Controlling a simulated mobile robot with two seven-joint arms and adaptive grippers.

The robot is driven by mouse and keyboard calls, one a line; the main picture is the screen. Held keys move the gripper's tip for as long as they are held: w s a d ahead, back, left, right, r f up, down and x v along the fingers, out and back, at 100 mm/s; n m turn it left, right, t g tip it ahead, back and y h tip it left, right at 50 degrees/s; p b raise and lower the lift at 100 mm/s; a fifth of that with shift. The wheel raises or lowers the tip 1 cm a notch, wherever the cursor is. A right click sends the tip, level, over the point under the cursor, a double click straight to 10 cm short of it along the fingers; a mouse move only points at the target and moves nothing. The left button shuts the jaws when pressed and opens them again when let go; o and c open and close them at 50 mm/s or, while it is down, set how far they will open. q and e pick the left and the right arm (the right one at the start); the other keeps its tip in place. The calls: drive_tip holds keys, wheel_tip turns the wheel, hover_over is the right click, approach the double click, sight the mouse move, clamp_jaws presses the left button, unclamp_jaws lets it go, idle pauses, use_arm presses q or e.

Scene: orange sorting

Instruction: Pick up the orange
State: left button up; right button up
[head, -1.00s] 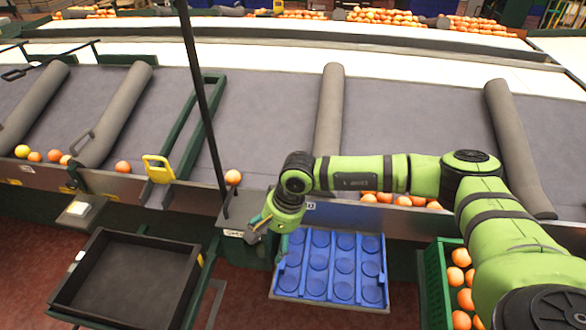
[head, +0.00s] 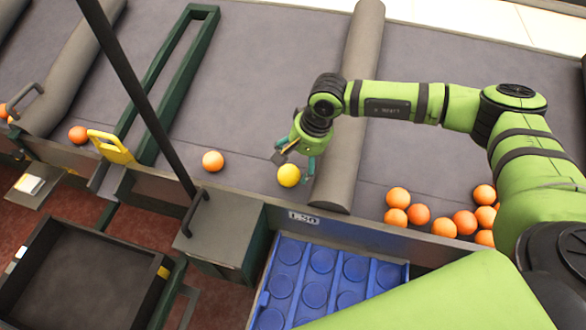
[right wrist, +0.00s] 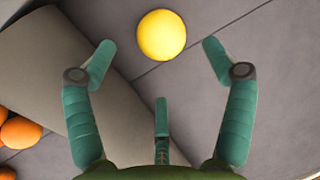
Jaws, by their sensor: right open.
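A single orange (head: 213,161) lies at the lower edge of the grey sloped bed, left of my right gripper. A yellow fruit (head: 289,176) lies to its right, just below my right gripper (head: 296,161). In the right wrist view the same yellow fruit (right wrist: 161,35) sits ahead of the spread teal fingers, between and beyond their tips. My right gripper (right wrist: 159,60) is open and empty. More oranges (head: 459,222) lie in a group right of the grey padded divider. My left gripper is not in view.
The grey padded divider (head: 352,120) stands close to the right gripper. A dark pole (head: 135,90) crosses the left side. A blue tray with round recesses (head: 322,262) and a black bin (head: 75,255) stand below the bed's edge.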

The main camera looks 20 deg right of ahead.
sight(292, 169)
drive_tip(key=p+x, duration=0.1)
drive_tip(key=x, duration=0.1)
drive_tip(key=shift+a+f+p, duration=0.25)
drive_tip(key=shift+a+p, duration=0.05)
drive_tip(key=shift+p, duration=0.05)
drive_tip(key=p+x, duration=0.1)
drive_tip(key=x, duration=0.2)
drive_tip(key=shift+a+f, duration=0.15)
drive_tip(key=shift+f, duration=0.1)
drive_tip(key=shift+w+f, duration=0.1)
drive_tip(key=shift+f, duration=0.2)
drive_tip(key=c, duration=1.3)
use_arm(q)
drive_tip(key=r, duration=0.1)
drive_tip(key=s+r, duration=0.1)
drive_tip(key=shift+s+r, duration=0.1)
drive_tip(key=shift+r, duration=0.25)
